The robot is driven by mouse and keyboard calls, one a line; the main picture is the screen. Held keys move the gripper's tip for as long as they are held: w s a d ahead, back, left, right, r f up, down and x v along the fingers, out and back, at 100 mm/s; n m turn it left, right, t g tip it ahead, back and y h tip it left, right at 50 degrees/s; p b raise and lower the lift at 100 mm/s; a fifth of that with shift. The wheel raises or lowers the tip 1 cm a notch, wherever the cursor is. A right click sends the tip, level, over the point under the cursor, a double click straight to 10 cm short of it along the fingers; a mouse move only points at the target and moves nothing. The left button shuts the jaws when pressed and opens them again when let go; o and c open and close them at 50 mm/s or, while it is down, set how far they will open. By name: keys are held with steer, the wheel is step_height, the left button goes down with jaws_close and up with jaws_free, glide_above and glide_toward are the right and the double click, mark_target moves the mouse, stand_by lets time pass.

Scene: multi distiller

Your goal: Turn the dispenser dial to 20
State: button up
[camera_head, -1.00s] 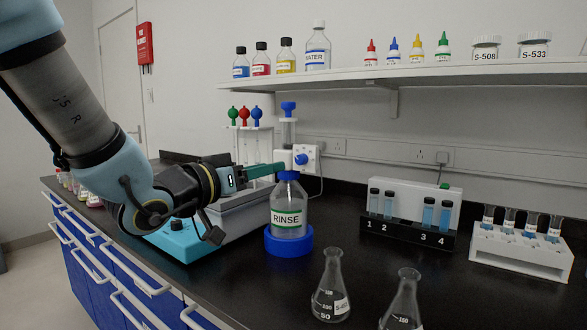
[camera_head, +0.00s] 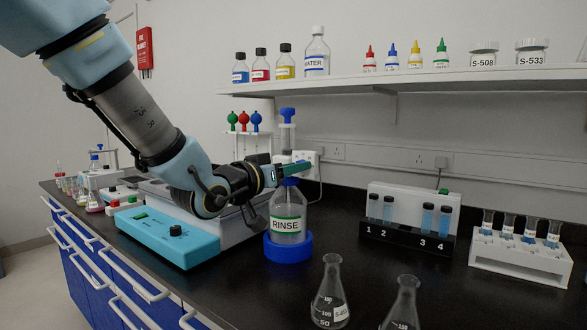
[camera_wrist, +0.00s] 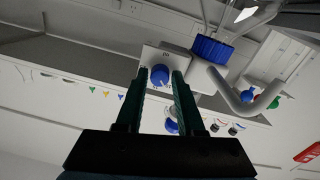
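The dispenser sits on the RINSE bottle (camera_head: 288,212), which stands in a blue ring base (camera_head: 287,248). Its blue-topped plunger (camera_head: 287,113) points up. In the wrist view its blue dial (camera_wrist: 160,75) sits on a white faceplate (camera_wrist: 150,58). My gripper (camera_head: 300,168) is level with the dispenser head and hides the dial in the head view. In the wrist view my gripper (camera_wrist: 160,73) is open, with one green finger on each side of the dial at its tips. I cannot tell whether the fingers touch it. The dial's setting is too small to read.
Two flasks (camera_head: 331,296) stand at the bench front. A numbered vial holder (camera_head: 409,215) and a white tube rack (camera_head: 520,250) stand to the right. A blue instrument (camera_head: 168,238) lies left, under my arm. A shelf (camera_head: 400,82) with bottles hangs above.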

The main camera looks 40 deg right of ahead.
jaws_close()
steer(key=shift+f+m+b, duration=0.1)
steer(key=shift+m+b, duration=0.2)
steer(key=shift+m+t+y+b, duration=0.3)
steer(key=shift+m+t+b, duration=0.1)
steer(key=shift+m+b, duration=8.1)
steer(key=shift+o, duration=0.7)
jaws_free()
